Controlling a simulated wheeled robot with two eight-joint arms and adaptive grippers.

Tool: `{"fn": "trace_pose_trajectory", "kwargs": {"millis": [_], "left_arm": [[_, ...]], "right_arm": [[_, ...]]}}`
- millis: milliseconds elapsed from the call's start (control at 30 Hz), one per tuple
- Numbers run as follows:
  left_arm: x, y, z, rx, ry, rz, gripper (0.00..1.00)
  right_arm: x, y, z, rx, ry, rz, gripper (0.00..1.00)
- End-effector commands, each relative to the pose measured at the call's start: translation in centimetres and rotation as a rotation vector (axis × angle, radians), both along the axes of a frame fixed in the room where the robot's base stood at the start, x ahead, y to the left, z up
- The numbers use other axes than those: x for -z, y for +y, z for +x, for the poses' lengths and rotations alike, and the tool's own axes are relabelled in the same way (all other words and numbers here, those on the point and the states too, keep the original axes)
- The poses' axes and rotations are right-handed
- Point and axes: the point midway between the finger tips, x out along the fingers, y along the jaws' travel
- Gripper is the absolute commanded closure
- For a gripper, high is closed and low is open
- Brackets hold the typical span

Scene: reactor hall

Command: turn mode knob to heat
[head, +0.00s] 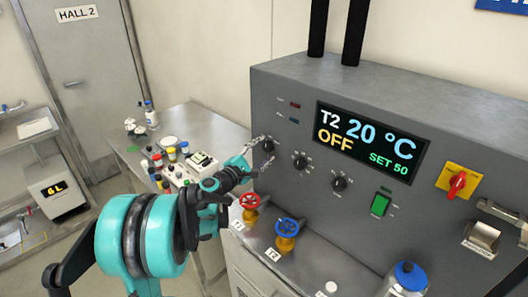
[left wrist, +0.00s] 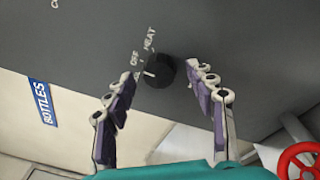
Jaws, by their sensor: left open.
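The mode knob (head: 267,146) is a round black knob at the left end of the grey control panel (head: 300,218). In the left wrist view the mode knob (left wrist: 161,71) has the words OFF and HEAT printed beside it, and a white mark shows on its left side. My left gripper (head: 259,159) is at the panel, open. In the left wrist view its fingers (left wrist: 159,74) stand on either side of the knob with gaps; I see no contact. The display (head: 370,142) reads T2, 20 °C, OFF, SET 50. My right gripper is not in view.
Two more black knobs (head: 300,160) and (head: 339,184) sit right of the mode knob. A red valve wheel (head: 250,201) and a blue one (head: 287,227) stand below my left gripper. A side table (head: 190,125) with bottles is at the left.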

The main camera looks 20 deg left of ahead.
Motion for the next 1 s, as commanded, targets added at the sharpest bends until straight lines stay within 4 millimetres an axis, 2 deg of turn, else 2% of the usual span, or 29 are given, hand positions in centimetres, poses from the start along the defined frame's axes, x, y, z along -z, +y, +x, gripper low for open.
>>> {"fn": "trace_pose_trajectory", "kwargs": {"millis": [100,367,500,567,1000], "left_arm": [[-0.01,-0.15,0.68,0.0,0.0,0.001,0.45],[-0.04,-0.19,0.79,0.0,0.0,0.001,0.45],[-0.04,-0.18,0.78,0.0,0.0,0.001,0.82],[-0.04,-0.18,0.78,0.0,0.0,0.001,0.95],[0.09,-0.21,0.77,0.0,-0.023,0.066,0.95]], "right_arm": [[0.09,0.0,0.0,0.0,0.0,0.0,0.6],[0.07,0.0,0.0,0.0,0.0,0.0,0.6],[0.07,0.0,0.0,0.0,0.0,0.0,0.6],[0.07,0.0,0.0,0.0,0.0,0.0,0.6],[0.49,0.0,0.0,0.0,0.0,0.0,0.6]]}}
